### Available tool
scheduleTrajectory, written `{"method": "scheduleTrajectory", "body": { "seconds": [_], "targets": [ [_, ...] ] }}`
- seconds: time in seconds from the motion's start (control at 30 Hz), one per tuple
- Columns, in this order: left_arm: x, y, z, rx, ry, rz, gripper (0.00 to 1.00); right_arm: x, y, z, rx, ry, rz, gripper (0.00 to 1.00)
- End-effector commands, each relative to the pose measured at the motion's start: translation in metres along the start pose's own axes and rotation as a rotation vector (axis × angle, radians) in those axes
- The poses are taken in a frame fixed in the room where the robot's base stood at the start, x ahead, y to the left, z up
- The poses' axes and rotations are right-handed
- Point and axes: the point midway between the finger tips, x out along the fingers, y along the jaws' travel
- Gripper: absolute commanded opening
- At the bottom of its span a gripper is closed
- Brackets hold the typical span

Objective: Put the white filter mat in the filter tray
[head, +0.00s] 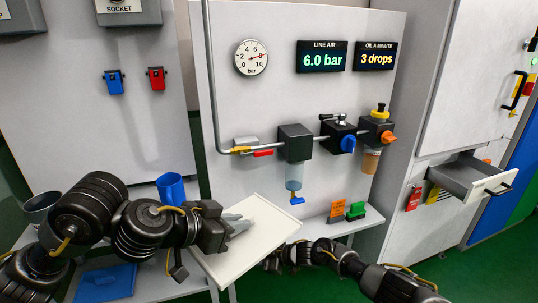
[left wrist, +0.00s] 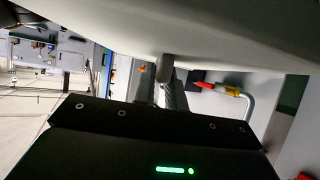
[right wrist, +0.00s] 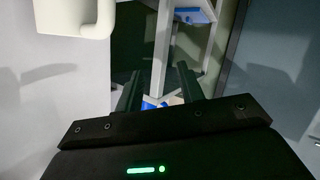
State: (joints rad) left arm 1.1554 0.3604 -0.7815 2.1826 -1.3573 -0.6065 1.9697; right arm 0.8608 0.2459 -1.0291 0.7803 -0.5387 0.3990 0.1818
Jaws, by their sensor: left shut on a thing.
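The white filter mat (head: 262,250) is a flat pale sheet, held tilted in front of the bench. My left gripper (head: 236,225) is shut on it near its upper left part. In the left wrist view the pale underside of the mat (left wrist: 220,35) fills the top of the picture. The filter tray (head: 488,186) looks to be the grey drawer pulled out of the white cabinet at the right; no mat shows in it. My right gripper (right wrist: 160,85) is open and empty in the right wrist view. In the head view it is partly hidden behind the mat.
The white cabinet (head: 485,75) stands at the right, with a red tag (head: 413,198) beside the drawer. The air panel with filter bowls (head: 293,176) is behind the mat. Orange and green blocks (head: 338,210) sit on its shelf. A blue cup (head: 171,187) stands behind my left arm.

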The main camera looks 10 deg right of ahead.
Motion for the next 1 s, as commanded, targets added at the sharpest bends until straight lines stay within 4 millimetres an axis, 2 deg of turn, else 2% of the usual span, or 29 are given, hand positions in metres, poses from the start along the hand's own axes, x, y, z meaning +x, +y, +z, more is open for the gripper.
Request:
{"method": "scheduleTrajectory", "body": {
  "seconds": [0.03, 0.2, 0.37, 0.5, 0.57, 0.67, 0.8, 1.0],
  "targets": [
    [0.0, 0.0, 0.0, 0.0, 0.001, 0.0, 0.0, -0.004, 0.022, -0.03, -0.063, 0.021, -0.038, 0.38],
    [0.0, 0.0, 0.0, 0.0, 0.001, 0.0, 0.0, -0.028, 0.066, -0.116, -0.228, 0.054, -0.195, 0.38],
    [0.0, 0.0, 0.0, 0.0, 0.001, 0.0, 0.0, -0.068, 0.099, -0.184, -0.345, 0.024, -0.328, 0.38],
    [0.0, 0.0, 0.0, 0.0, 0.001, 0.0, 0.0, -0.116, 0.125, -0.238, -0.411, -0.041, -0.421, 0.38],
    [0.0, 0.0, 0.0, 0.0, 0.001, 0.0, 0.0, -0.136, 0.131, -0.26, -0.43, -0.077, -0.462, 0.38],
    [0.0, 0.0, 0.0, 0.0, 0.001, 0.0, 0.0, -0.156, 0.121, -0.299, -0.46, -0.152, -0.578, 0.38],
    [0.0, 0.0, 0.0, 0.0, 0.001, 0.0, 0.0, -0.171, 0.086, -0.341, -0.481, -0.308, -0.772, 0.38],
    [0.0, 0.0, 0.0, 0.0, 0.001, 0.0, 0.0, -0.199, 0.06, -0.378, -0.449, -0.514, -0.89, 0.38]
  ]
}}
